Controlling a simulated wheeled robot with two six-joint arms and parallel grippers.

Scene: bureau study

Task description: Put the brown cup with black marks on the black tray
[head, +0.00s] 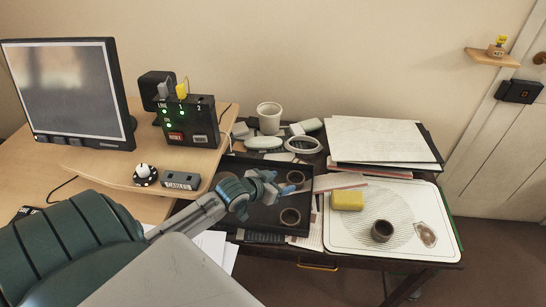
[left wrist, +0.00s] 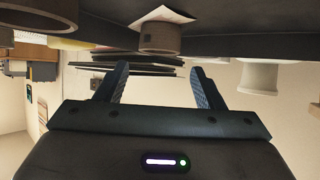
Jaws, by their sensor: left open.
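The black tray (head: 262,222) lies on the dark desk. A third dark brown cup (head: 382,231) stands on the white board. In the left wrist view, which looks upside down, a brown cup (left wrist: 160,38) shows beyond the open fingers (left wrist: 158,76). My right gripper is not in view.
A white cup (head: 269,118) and grey clutter stand behind the tray. Stacked papers (head: 384,140) lie back right. A monitor (head: 68,90) and black box (head: 188,122) stand left.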

